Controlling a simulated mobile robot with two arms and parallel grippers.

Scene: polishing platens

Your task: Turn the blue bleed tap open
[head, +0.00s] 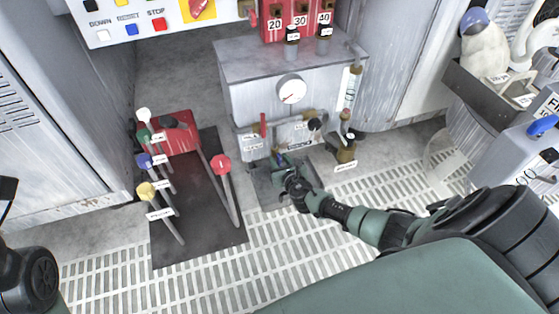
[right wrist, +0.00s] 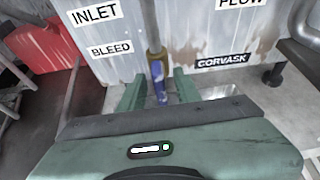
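The blue bleed tap (right wrist: 158,84) is a small blue lever hanging below a brass fitting on a pipe in the right wrist view, right of the BLEED label (right wrist: 111,48). My right gripper (right wrist: 158,90) is open, with one green finger on each side of the lever and a gap showing on both sides. In the head view, the tap (head: 281,160) is a small blue spot just beyond my right gripper (head: 284,179), low at the front of the grey tank. The palm hides what lies below the lever. My left gripper is out of view.
The grey tank (head: 255,98) carries a round gauge (head: 292,89) and a red lever (head: 263,125). Several coloured-knob levers stand on a dark plate (head: 195,235) to the left. Grated floor (head: 270,245) lies in front.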

